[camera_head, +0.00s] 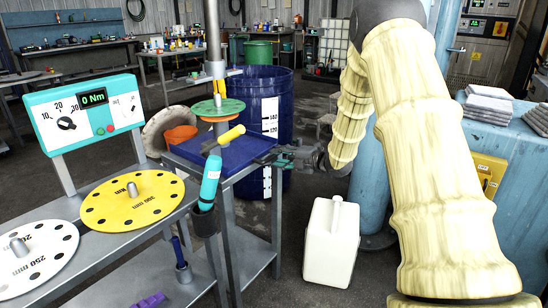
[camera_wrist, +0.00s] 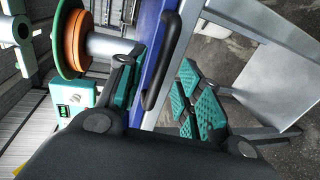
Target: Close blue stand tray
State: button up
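The blue stand tray (camera_head: 240,152) lies flat on top of the grey metal stand in the head view, below the disperser shaft. In the wrist view the blue tray (camera_wrist: 151,72) shows edge-on, with a black bar handle (camera_wrist: 162,62) along its edge. My gripper (camera_head: 268,157) is at the tray's right edge. In the wrist view my gripper (camera_wrist: 160,98) is open, its teal-padded fingers on either side of the tray edge and handle. I cannot tell whether a finger touches the handle.
The green and orange disc (camera_head: 219,109) hangs on the shaft above the tray. A yellow-handled tool (camera_head: 223,139) and a teal bottle (camera_head: 210,180) are near the tray's front. A blue drum (camera_head: 262,105) stands behind, and a white canister (camera_head: 331,242) stands on the floor at right.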

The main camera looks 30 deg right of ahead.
jog(key=v, duration=0.8)
jog(key=shift+s, duration=0.2)
jog(key=shift+d, duration=0.1)
jog(key=a+f+m+g+h, duration=0.15)
jog(key=a+f+m, duration=0.5)
jog(key=f, duration=0.65)
jog(key=s+a+f+m+g+h, duration=0.2)
jog(key=s+a+f+m+g, duration=0.25)
jog(key=s+a+f, duration=0.6)
jog(key=s+a+f+m+g+h, duration=0.1)
jog(key=s+a+f+m+g, duration=0.2)
jog(key=s+a+f+m, duration=0.75)
jog(key=s+a+f+g, duration=0.15)
jog(key=s+f, duration=0.25)
jog(key=s, duration=0.4)
jog(key=s+a+f+m+g+h, duration=0.1)
jog(key=s+f+g, duration=0.15)
jog(key=s, duration=0.55)
jog(key=s+a+f+g, duration=0.1)
jog(key=s+a+f, duration=0.1)
jog(key=s+f, duration=0.45)
notch_tip(320, 180, up, 20)
jog(key=s+p, duration=0.2)
jog(key=p, duration=1.6)
